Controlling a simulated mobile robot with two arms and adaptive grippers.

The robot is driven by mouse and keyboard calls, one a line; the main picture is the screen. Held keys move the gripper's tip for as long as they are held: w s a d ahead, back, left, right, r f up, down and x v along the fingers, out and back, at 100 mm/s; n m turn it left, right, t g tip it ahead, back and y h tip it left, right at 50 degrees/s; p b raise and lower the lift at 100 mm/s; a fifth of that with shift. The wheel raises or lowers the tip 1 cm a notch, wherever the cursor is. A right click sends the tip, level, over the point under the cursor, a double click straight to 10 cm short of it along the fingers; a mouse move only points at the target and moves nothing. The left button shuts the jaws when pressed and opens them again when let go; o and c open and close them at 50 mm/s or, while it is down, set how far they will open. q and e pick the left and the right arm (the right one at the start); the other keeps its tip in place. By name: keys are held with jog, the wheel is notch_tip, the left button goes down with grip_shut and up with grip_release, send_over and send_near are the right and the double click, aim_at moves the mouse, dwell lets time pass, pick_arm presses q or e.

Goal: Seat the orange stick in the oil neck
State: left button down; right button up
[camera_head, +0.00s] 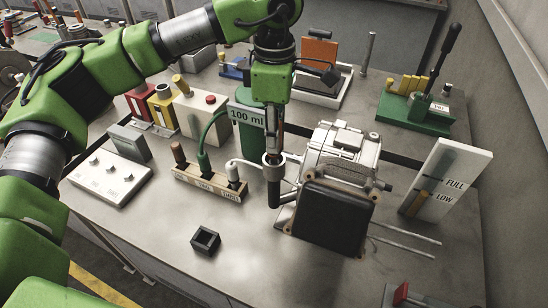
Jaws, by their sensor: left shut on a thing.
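The oil neck is a dark upright pipe (273,190) with a pale grey collar at its top, standing at the left side of a silver engine (342,142) with a black front cover. My left gripper (272,134) points straight down just above the collar. It is shut on the orange stick (280,137), of which only a thin orange-brown strip shows between the fingers and the collar. The stick looks upright and in line with the neck. Its lower end is hidden, so I cannot tell how deep it sits. My right gripper is not in view.
A wooden rack (208,187) with plugs and cables stands left of the neck. A green 100 ml container (246,117) is close behind. A FULL/LOW board (446,178) stands right of the engine. A small black open box (205,240) sits in front; the nearby tabletop is clear.

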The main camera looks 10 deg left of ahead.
pick_arm(q)
jog(key=shift+s+f+b, duration=0.1)
jog(key=shift+f+b, duration=0.3)
dwell(0.3)
jog(key=c, duration=1.7)
grip_release()
notch_tip(320, 180, up, 12)
